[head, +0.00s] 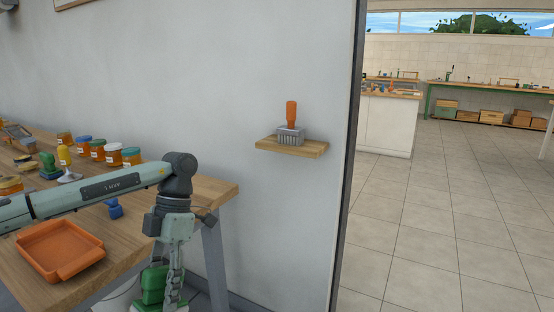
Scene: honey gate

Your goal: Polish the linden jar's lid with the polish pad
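My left gripper (175,262) points down beside the table's right end. It appears shut on a green tool (152,284) with a white base, which may be the polish pad; the lower part is cut off by the frame edge. Several amber jars stand at the back of the table: one with a red lid (113,154), one with a green lid (131,156), one with a blue lid (84,145) and others. Their labels are too small to read, so I cannot tell which is linden. My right gripper is not in view.
The wooden table (200,190) also bears an orange tray (58,250), a blue piece (113,208), a yellow-handled tool (66,160) and a green block (47,165). A wall shelf (292,147) holds an orange-handled brush (291,125). Open tiled floor (440,220) lies to the right.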

